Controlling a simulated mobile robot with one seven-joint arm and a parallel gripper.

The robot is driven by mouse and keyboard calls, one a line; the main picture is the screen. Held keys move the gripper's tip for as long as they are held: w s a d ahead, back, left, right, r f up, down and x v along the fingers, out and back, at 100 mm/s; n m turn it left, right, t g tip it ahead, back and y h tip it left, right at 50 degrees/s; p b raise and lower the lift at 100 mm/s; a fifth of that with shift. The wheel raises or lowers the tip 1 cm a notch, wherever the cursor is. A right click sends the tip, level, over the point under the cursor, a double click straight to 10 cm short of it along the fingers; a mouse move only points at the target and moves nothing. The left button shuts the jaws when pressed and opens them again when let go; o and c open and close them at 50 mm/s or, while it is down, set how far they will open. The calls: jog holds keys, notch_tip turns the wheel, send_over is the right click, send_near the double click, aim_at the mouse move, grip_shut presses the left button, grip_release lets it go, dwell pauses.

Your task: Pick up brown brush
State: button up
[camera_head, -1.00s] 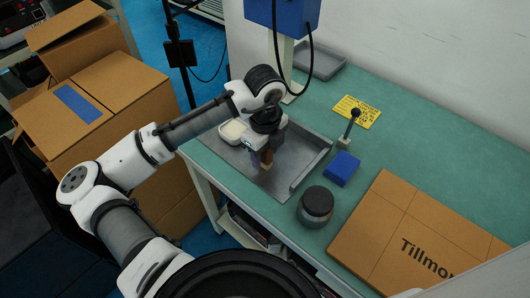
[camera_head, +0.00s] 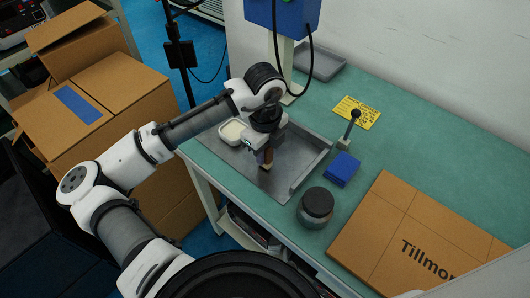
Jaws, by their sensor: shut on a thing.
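My gripper (camera_head: 264,148) points down over the grey metal tray (camera_head: 300,150) on the green bench. It is shut on the brown brush (camera_head: 267,157), a small brown piece showing between and just below the fingers. The brush's lower end is dark and close to the tray floor; I cannot tell whether it touches. The fingers hide part of the brush.
A white dish (camera_head: 232,131) stands in the tray beside my gripper. To the right are a blue block (camera_head: 343,169), a dark-lidded jar (camera_head: 316,206), a black-knobbed lever (camera_head: 350,127), a yellow label (camera_head: 357,112) and a flat cardboard box (camera_head: 410,235).

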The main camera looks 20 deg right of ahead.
notch_tip(320, 180, up, 19)
jog(key=shift+r, duration=0.15)
jog(key=shift+a, duration=0.1)
dwell(1.8)
